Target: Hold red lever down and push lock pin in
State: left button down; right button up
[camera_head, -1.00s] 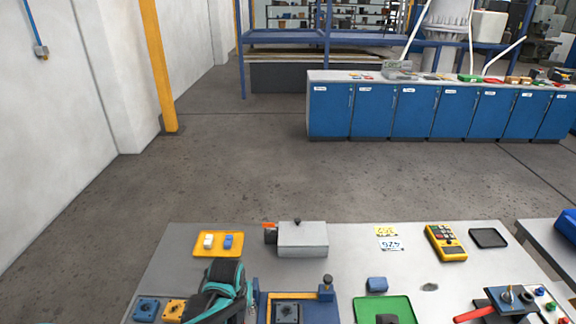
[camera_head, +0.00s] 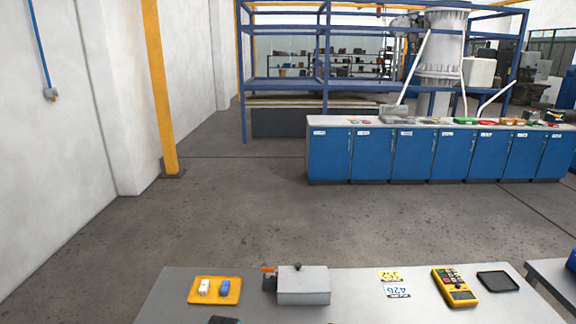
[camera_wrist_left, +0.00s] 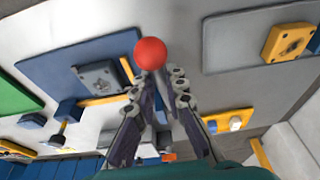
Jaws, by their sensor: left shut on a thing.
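In the left wrist view a round red ball knob (camera_wrist_left: 150,52) sits between the tips of my left gripper (camera_wrist_left: 155,75), whose fingers are shut on it. What the knob is fixed to is hidden, and I cannot tell whether it belongs to the red lever. A blue plate (camera_wrist_left: 50,65) bearing a grey block (camera_wrist_left: 100,78) lies behind it. A dark knobbed post (camera_wrist_left: 58,138) stands by the plate's edge; I cannot tell whether it is the lock pin. My right gripper is in neither view.
In the head view the table (camera_head: 350,300) holds a yellow tray (camera_head: 233,297), a grey box (camera_head: 303,288), number cards (camera_head: 397,290), a yellow handheld device (camera_head: 455,287) and a black tray (camera_head: 497,281). A yellow plate (camera_wrist_left: 272,42) shows in the wrist view.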

pick_arm(q)
jog(key=shift+s+f+t+b, duration=0.15)
jog(key=shift+f+t+b, duration=0.4)
jog(key=shift+f+b, duration=0.6)
jog(key=shift+s+f+t+b, duration=0.15)
jog(key=shift+f+t+b, duration=0.4)
jog(key=shift+f+b, duration=0.55)
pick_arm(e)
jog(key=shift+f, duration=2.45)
pick_arm(q)
jog(key=shift+r, duration=0.1)
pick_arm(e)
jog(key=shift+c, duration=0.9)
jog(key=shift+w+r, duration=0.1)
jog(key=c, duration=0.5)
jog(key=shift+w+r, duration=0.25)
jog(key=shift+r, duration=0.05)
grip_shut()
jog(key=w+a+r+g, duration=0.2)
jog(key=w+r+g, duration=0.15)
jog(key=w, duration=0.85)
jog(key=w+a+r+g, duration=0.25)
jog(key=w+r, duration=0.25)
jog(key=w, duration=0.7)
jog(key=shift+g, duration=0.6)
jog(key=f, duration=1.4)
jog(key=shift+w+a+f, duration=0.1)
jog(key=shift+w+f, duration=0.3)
